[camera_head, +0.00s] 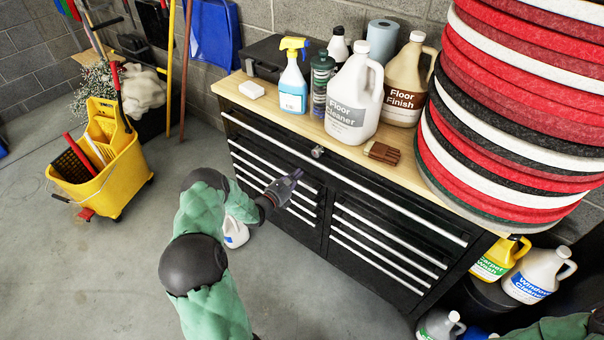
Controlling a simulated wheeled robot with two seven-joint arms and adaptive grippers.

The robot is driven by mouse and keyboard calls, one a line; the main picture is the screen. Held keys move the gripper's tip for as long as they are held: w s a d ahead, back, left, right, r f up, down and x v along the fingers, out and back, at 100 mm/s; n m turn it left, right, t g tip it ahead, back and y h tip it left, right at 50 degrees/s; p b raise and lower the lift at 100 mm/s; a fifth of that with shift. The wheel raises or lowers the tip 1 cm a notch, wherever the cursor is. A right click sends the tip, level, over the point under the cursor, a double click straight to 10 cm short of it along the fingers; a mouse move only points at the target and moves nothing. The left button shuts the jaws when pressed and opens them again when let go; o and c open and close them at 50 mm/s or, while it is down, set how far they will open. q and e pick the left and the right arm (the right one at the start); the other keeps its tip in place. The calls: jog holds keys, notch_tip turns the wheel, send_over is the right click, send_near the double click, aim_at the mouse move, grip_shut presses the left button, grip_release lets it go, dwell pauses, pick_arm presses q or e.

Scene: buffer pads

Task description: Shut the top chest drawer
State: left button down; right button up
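The black tool chest (322,215) stands against the wall under a wooden top. Its full-width top drawer (385,192) has a long silver handle strip, with a small lock above it. No opening into this drawer shows, and I cannot tell whether its face is fully flush. My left gripper (291,179) is in front of the chest, just below the top drawer's handle strip, over the left bank of small drawers. It seems to hold nothing. Its fingers are small and angled, so their opening and any contact are unclear. My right gripper is out of view.
Bottles (355,98), a brush (382,152) and a tall stack of round pads (510,120) crowd the wooden top (285,118). A yellow mop bucket (105,175) stands left. A white jug (235,232) is on the floor near my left arm. Open floor lies in front.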

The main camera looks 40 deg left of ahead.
pick_arm(q)
jog(key=s+p, duration=0.2)
jog(key=s, duration=0.7)
jog(key=shift+a, duration=0.3)
jog(key=shift+f, duration=0.15)
